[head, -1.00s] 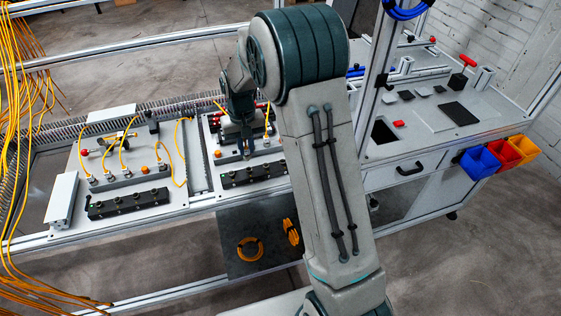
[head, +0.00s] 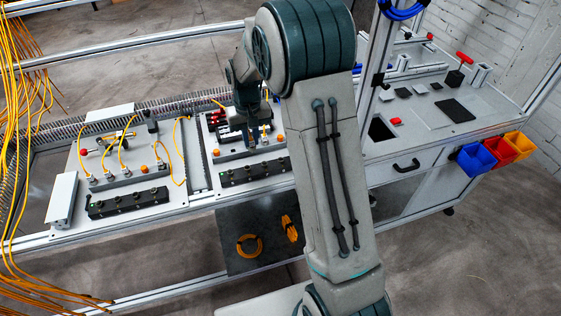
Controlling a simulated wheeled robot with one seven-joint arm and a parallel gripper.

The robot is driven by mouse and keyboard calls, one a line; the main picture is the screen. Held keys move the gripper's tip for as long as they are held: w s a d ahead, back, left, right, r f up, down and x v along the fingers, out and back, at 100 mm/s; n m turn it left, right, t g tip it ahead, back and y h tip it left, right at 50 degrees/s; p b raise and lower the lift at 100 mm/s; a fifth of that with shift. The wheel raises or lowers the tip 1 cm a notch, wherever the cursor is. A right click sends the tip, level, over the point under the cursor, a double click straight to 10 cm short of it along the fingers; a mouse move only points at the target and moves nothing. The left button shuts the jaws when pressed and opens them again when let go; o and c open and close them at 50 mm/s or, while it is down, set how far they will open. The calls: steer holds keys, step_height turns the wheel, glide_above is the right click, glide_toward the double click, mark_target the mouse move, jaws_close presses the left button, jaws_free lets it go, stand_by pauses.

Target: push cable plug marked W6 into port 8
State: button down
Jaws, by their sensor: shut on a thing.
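My gripper (head: 252,138) points down over the right panel (head: 206,131), at the grey row of connectors (head: 229,155) in its middle. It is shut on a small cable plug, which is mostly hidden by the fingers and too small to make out. A yellow cable (head: 267,96) shows just right of my wrist. I cannot read the W6 mark or any port number. A black block with several round ports (head: 255,172) lies along the front of the same panel. I cannot tell whether the plug touches a port.
The left panel (head: 72,160) holds a similar black block (head: 128,203) and several yellow cables (head: 122,146) in its connectors. A spring-like cable duct (head: 170,104) runs behind. My arm hides the area right of the panel. Orange cable coils (head: 250,247) lie on a dark lower shelf.

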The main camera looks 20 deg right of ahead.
steer(key=d, duration=0.9)
stand_by(0.3)
steer(key=shift+a+f, duration=0.1)
steer(key=shift+f+b, duration=1.95)
steer(key=shift+f, duration=0.5)
steer(key=shift+s+f+b, duration=0.1)
steer(key=shift+f+b, duration=0.85)
steer(key=shift+f, duration=0.3)
stand_by(2.0)
steer(key=c, duration=1.3)
jaws_free()
steer(key=o, duration=0.4)
steer(key=shift+r, duration=0.15)
